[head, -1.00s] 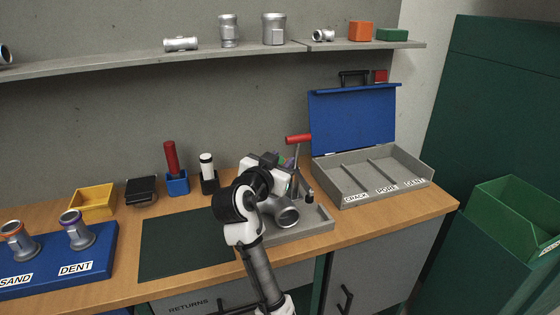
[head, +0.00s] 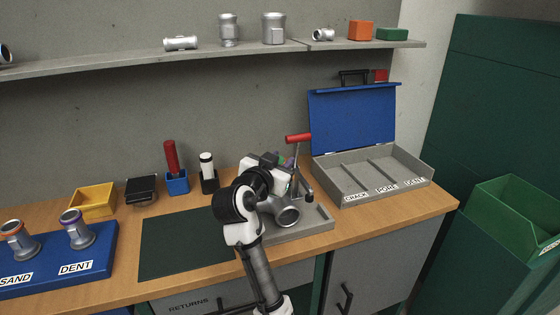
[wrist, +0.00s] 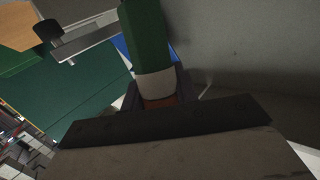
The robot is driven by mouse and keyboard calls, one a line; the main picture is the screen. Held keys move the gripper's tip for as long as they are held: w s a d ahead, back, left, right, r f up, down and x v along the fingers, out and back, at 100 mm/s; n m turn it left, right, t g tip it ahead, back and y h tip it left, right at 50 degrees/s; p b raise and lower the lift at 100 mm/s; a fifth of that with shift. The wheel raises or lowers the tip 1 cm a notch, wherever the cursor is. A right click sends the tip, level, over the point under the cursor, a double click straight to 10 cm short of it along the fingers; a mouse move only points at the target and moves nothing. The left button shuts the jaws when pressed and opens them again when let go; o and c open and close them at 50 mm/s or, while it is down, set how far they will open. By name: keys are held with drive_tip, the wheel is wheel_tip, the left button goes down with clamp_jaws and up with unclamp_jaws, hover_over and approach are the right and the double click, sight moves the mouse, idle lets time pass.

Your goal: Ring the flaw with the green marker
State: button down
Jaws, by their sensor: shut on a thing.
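My gripper (head: 282,168) is over the clamp fixture at the middle right of the bench, shut on the green marker. In the wrist view the marker (wrist: 147,38) is a green barrel with a pale band below it, and its lower end is hidden by the dark finger. The grey metal casting (head: 287,214) lies in the fixture tray (head: 310,231), under and in front of my gripper. My arm covers part of it. No flaw can be made out on its visible side, and I cannot tell whether the marker touches it.
A clamp with a red handle (head: 298,138) stands close beside my gripper. An open grey case (head: 348,189) with a blue lid is to the right. A red marker (head: 171,157) and a white one (head: 206,164) stand in holders to the left. The dark green mat (head: 180,245) is clear.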

wheel_tip(320, 180, up, 7)
drive_tip(key=p, duration=0.6)
idle(0.3)
drive_tip(key=shift+f, duration=0.1)
